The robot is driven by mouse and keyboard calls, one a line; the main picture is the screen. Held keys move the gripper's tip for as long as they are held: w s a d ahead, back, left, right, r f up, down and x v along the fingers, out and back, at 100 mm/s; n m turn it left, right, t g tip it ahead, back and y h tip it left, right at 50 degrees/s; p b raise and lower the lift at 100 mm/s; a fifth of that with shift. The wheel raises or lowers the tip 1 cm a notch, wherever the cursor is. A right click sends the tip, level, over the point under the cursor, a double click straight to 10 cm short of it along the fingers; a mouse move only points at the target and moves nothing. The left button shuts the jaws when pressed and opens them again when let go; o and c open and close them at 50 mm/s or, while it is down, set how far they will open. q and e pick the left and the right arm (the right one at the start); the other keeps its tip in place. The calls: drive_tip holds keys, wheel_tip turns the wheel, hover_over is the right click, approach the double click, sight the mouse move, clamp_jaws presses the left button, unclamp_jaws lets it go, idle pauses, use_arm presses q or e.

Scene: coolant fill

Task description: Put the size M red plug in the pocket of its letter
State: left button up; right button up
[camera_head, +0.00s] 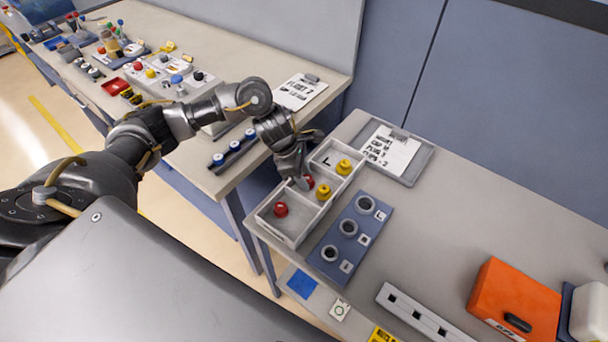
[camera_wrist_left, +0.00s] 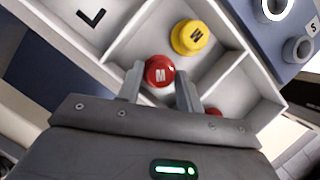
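The red plug marked M (camera_wrist_left: 160,71) sits between the two fingers of my left gripper (camera_wrist_left: 161,88), which touch it on both sides. In the head view this gripper (camera_head: 304,183) points down at the middle pocket of a white three-pocket tray (camera_head: 274,237), with the red plug (camera_head: 309,182) at its fingertips. Whether the plug touches the pocket floor I cannot tell. A yellow plug (camera_head: 323,192) lies in the middle pocket, beside the red one; its letter reads as M in the left wrist view (camera_wrist_left: 190,37). The far pocket shows an L. My right gripper is out of view.
Another red plug (camera_head: 281,209) lies in the near pocket, and another yellow plug (camera_head: 344,167) in the L pocket. A blue block with three grey rings (camera_head: 345,240) stands close right of the tray. A clipboard (camera_head: 394,152) lies behind. An orange box (camera_head: 514,298) is at right.

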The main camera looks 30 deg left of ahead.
use_arm(q)
drive_tip(key=shift+r, duration=0.1)
drive_tip(key=v, duration=1.2)
drive_tip(key=shift+b, duration=0.4)
drive_tip(key=shift+s+a, duration=0.15)
